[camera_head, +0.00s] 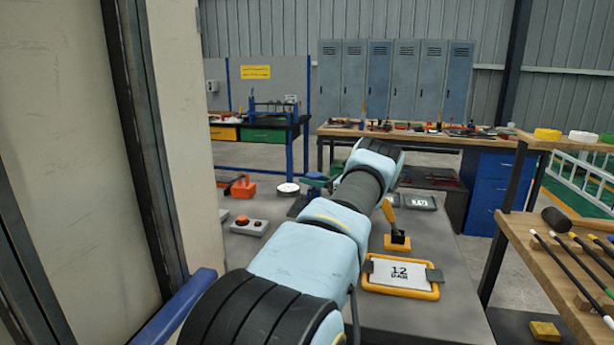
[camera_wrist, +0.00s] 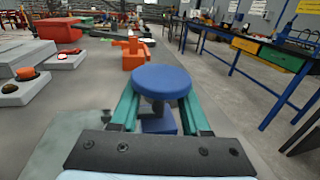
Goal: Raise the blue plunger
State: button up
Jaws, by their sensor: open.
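The blue plunger (camera_wrist: 161,80) shows in the middle of the wrist view, a round flat blue head on a short dark stem above a blue base block (camera_wrist: 158,122). My gripper (camera_wrist: 160,103) is open, with one green finger on each side of the stem, just below the head. The head hides the fingertips' far ends, and I cannot tell whether either finger touches the plunger. In the head view, my arm reaches over the grey table and hides part of this area.
An orange block-like fixture (camera_wrist: 133,52) stands just beyond the plunger. A box with a red button (camera_head: 248,225) is to the left on the grey table.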

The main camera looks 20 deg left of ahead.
jog(key=shift+w+a, duration=0.1)
jog(key=shift+a, duration=0.55)
grip_shut()
dwell(1.0)
